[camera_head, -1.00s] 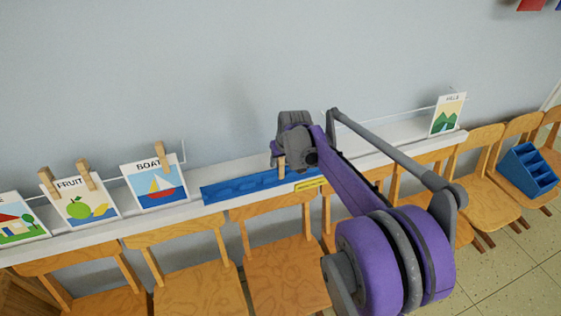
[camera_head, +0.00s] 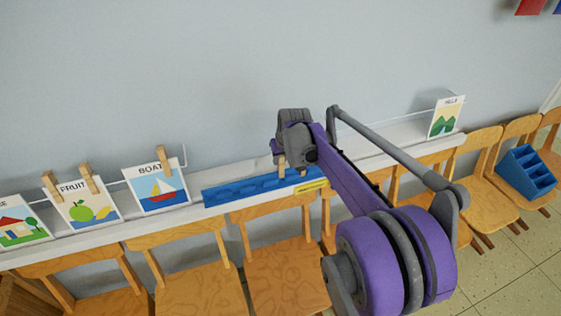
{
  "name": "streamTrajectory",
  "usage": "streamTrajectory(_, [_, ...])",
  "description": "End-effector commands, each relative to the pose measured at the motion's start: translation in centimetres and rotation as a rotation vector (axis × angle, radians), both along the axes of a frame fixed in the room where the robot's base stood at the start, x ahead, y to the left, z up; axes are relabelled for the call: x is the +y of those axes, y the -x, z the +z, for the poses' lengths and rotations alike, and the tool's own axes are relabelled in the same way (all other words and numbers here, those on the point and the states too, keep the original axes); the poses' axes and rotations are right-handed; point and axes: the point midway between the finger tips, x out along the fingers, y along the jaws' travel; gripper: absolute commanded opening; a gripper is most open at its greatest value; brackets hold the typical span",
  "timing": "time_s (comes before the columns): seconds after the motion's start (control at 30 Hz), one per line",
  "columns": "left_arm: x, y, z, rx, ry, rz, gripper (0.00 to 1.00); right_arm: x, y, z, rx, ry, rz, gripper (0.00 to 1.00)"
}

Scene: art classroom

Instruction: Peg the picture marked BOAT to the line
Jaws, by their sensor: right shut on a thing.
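The BOAT picture (camera_head: 157,187), a white card with a red-hulled boat, stands upright at the line on the white ledge, left of centre. One wooden peg (camera_head: 162,157) is at its top right; no peg shows at its top left. My right gripper (camera_head: 288,168) is over the right end of the blue tray (camera_head: 240,191), well to the right of the picture. It is shut on a wooden peg (camera_head: 282,166) that points down; the arm hides part of it. My left gripper is out of view.
The FRUIT picture (camera_head: 83,208) hangs left of BOAT with two pegs, beside a house picture (camera_head: 20,226). A hills picture (camera_head: 447,118) stands far right. Wooden chairs (camera_head: 275,235) line the ledge (camera_head: 110,229); a blue caddy (camera_head: 526,172) sits on one.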

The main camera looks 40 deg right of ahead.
Motion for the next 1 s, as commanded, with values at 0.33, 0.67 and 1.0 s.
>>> streamTrajectory(0.33, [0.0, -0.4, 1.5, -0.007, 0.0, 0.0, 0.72, 0.0, 0.0, 1.9, 0.0, 0.0, 0.0, 0.0])
streamTrajectory(0.67, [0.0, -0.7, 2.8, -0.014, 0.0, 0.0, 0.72, 0.0, 0.0, 3.6, -0.001, 0.0, 0.0, 0.0])
streamTrajectory(1.0, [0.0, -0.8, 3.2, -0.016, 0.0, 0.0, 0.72, 0.0, 0.0, 4.1, 0.0, 0.0, 0.0, 0.0])
